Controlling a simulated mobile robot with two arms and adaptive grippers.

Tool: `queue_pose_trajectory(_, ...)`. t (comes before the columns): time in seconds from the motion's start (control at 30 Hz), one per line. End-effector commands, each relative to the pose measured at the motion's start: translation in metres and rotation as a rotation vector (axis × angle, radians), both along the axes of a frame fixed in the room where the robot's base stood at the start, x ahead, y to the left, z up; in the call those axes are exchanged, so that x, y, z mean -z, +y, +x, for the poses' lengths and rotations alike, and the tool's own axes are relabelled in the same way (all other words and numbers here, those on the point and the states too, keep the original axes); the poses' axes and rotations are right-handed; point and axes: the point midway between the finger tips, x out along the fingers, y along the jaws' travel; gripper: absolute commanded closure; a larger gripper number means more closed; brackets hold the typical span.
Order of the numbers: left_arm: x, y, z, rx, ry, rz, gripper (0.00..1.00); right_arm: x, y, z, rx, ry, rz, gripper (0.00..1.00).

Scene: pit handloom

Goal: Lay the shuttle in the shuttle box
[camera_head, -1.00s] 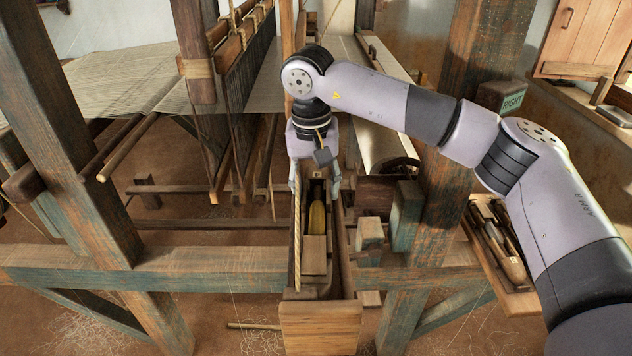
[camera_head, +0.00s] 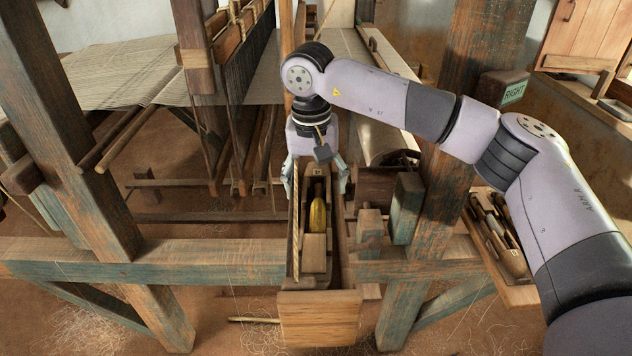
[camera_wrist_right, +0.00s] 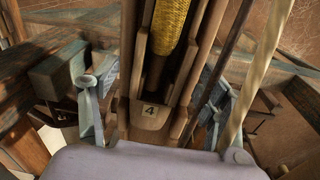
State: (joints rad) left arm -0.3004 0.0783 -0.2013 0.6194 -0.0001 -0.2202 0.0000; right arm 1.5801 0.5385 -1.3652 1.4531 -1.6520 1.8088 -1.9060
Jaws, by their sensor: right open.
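My right gripper (camera_head: 315,182) is above the far end of the box, open, with one finger on each side. In the right wrist view the fingers (camera_wrist_right: 155,112) stand clear of the shuttle's tagged end (camera_wrist_right: 150,112), and the yellow bobbin (camera_wrist_right: 169,25) runs away from me. Whether the shuttle touches the box floor cannot be told. My left gripper is out of view.
A twisted rope (camera_head: 296,230) runs along the box's left side. Wooden blocks (camera_head: 406,208) and a loom post (camera_head: 452,130) stand close on the right. A tray (camera_head: 518,294) holding dark wooden tools is farther right. A beam (camera_head: 150,262) crosses the front.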

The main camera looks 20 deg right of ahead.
Motion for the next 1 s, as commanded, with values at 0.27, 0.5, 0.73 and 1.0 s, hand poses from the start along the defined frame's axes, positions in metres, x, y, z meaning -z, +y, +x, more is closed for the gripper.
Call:
queue_pose_trajectory(0.27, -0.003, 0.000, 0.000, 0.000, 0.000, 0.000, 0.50, -0.004, 0.000, 0.000, 0.000, 0.000, 0.000, 0.30)
queue_pose_trajectory(0.5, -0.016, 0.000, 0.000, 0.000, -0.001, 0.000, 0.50, -0.023, 0.000, 0.000, 0.000, -0.001, 0.001, 0.30)
queue_pose_trajectory(0.73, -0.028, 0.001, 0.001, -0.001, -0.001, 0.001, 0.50, -0.041, 0.000, 0.000, 0.000, -0.001, 0.001, 0.30)
queue_pose_trajectory(1.0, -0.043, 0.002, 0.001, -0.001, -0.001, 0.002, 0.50, -0.063, 0.000, 0.000, 0.000, -0.001, 0.001, 0.30)
